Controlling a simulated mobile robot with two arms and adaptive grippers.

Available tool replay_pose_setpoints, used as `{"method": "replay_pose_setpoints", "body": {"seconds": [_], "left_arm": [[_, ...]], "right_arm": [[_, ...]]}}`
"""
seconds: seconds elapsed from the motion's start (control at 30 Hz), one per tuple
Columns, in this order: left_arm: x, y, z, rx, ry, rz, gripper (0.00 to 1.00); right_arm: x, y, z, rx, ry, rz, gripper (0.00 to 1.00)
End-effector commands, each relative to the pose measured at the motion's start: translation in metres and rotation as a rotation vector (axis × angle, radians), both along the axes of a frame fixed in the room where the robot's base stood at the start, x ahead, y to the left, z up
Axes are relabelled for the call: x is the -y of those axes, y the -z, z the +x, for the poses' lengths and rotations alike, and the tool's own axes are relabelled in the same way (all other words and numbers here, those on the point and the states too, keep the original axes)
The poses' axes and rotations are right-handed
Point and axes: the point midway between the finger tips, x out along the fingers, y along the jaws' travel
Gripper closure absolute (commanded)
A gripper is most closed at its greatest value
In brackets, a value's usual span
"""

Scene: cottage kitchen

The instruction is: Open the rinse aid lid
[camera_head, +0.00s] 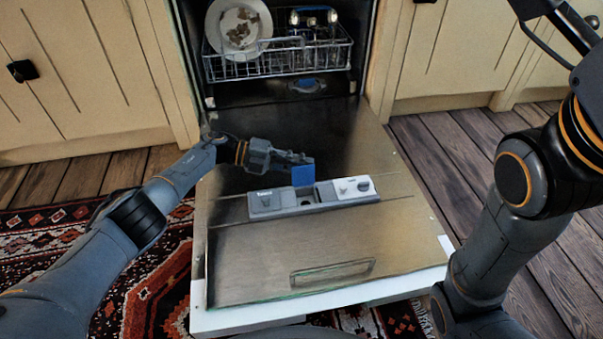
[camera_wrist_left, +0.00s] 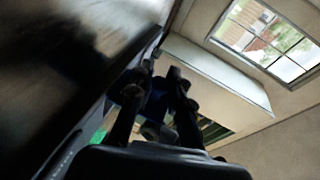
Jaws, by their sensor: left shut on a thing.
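The dispenser strip (camera_head: 265,203) lies across the inner face of the lowered dishwasher door. A blue lid (camera_head: 303,176) stands raised at its middle, above a dark recess (camera_head: 305,196). I take it for the rinse aid lid. My left gripper (camera_head: 300,160) is shut on the lid's upper part. In the left wrist view the left fingers (camera_wrist_left: 160,82) show dark, with a dim blue patch (camera_wrist_left: 156,104) between them. Whether the lid still touches its hinge is hard to tell. My right arm stands at the right; its gripper is out of view.
The open dishwasher door (camera_head: 330,240) lies low in front, with a handle recess (camera_head: 332,273) near its front edge. The rack (camera_head: 280,62) behind holds a dirty plate (camera_head: 238,27). Cabinets flank it; a patterned rug (camera_head: 150,285) lies left, bare floorboards (camera_head: 455,160) right.

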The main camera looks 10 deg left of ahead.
Motion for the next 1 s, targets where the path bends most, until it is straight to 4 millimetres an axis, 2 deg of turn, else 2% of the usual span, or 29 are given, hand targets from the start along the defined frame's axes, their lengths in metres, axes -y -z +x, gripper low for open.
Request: {"method": "replay_pose_setpoints", "body": {"seconds": [0.33,0.87,0.9,1.0], "left_arm": [[-0.0017,0.0039,0.0041,-0.096,-0.003,-0.028,1.0],[-0.0017,0.0043,0.004,-0.11,-0.001,-0.033,1.0],[-0.0017,0.0043,0.004,-0.11,-0.001,-0.033,0.74],[-0.0016,0.0042,0.004,-0.11,-0.001,-0.033,0.58]], "right_arm": [[-0.0001,0.0088,0.0001,0.0,0.0,0.0,0.6],[-0.0001,0.0093,0.0,0.0,0.0,0.0,0.6],[-0.0001,0.0092,-0.0001,0.0,-0.001,0.0,0.6],[-0.0001,0.0092,-0.0002,0.001,-0.001,0.0,0.6]]}}
